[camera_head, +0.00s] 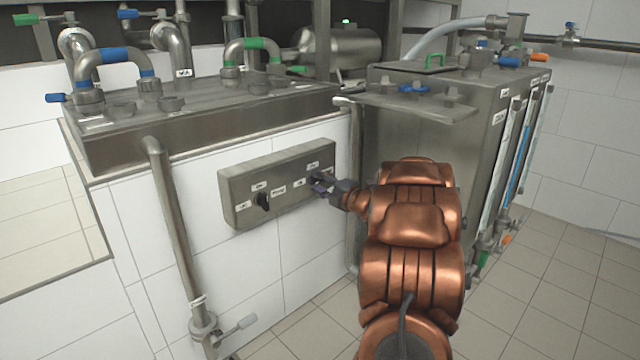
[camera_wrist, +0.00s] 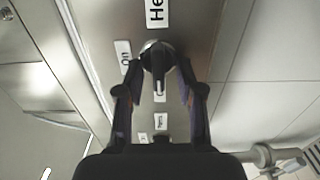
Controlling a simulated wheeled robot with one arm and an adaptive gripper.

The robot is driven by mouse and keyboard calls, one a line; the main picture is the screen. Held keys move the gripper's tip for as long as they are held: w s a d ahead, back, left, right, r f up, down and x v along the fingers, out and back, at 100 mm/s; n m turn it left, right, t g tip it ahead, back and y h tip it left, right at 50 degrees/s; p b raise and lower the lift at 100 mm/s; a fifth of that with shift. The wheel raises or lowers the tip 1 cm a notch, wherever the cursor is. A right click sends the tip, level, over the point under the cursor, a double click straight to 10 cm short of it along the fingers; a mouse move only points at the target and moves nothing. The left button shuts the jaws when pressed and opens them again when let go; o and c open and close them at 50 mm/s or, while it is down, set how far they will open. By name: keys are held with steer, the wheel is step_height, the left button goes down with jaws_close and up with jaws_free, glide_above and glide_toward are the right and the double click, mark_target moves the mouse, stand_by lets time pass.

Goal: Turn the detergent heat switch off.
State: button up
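A grey metal switch box (camera_head: 240,190) is mounted on the white tiled wall, with small white labels and a black rotary knob (camera_head: 262,201) on its left part. My gripper (camera_head: 322,186) is at the box's right part and hides most of what is there. In the wrist view, a black rotary switch (camera_wrist: 158,60) sits between the fingertips of my gripper (camera_wrist: 160,72). One finger is on each side of it, spread apart; firm contact does not show.
A vertical pipe (camera_head: 175,230) with a valve handle stands left of the box. A steel tank (camera_head: 440,140) with gauge tubes stands on the right, close to my arm. Pipes with blue and green handles rise from the steel counter (camera_head: 200,130) above. Tiled floor (camera_head: 550,290) is free at right.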

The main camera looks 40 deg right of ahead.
steer(key=shift+s+d, duration=0.1)
steer(key=shift+s, duration=0.55)
steer(key=s, duration=1)
steer(key=shift+s+a, duration=0.25)
steer(key=shift+s, duration=0.1)
